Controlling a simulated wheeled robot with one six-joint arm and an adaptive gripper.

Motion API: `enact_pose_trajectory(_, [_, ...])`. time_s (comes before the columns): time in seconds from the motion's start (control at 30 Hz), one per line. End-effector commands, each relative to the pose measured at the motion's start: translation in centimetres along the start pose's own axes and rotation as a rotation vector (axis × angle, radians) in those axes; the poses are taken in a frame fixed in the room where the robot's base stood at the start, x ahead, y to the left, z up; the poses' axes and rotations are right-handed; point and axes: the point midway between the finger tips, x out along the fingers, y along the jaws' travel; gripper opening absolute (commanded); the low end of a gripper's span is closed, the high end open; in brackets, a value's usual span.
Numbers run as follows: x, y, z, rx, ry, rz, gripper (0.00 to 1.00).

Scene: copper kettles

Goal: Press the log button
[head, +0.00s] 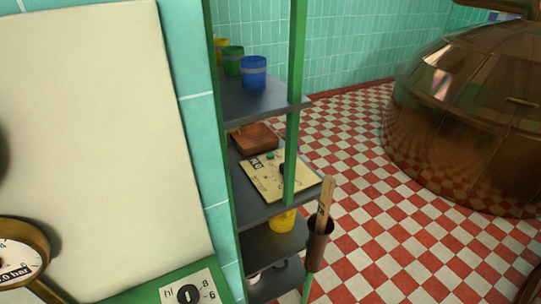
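No button readable as "log" can be picked out. A cream plate (262,184) with dark printing too small to read lies on the middle shelf of a green-framed rack. A small green round part (270,155), possibly a button, sits near its top edge. A dark knob-like part (283,168) is next to it, partly hidden by the rack's front green post. At the bottom left, a white card marked "hi" (168,294) with a black round piece (187,293) is cut off by the frame edge. My gripper is not in view.
The rack (262,104) holds blue (253,72), green (232,60) and yellow cups on top. A brown holder (317,245) with a wooden stick hangs on its right. A brass gauge (22,260) is at lower left. Checkered floor (365,200) is open before the copper kettle (470,110).

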Motion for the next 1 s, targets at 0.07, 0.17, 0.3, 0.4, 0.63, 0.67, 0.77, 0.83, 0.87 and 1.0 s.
enact_pose_trajectory(0.07, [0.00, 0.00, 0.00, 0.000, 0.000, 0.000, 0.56])
enact_pose_trajectory(0.17, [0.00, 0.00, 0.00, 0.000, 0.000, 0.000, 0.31])
enact_pose_trajectory(0.3, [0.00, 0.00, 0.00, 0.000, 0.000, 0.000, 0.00])
enact_pose_trajectory(0.4, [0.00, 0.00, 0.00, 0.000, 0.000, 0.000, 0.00])
enact_pose_trajectory(0.63, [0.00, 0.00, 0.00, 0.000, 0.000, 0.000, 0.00])
enact_pose_trajectory(0.67, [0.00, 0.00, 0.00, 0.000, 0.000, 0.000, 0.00])
enact_pose_trajectory(0.77, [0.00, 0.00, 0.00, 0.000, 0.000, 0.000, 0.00])
enact_pose_trajectory(0.83, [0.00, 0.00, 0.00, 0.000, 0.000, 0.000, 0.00])
enact_pose_trajectory(0.87, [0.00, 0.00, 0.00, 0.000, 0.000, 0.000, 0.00])
enact_pose_trajectory(1.0, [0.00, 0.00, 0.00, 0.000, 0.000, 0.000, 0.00])
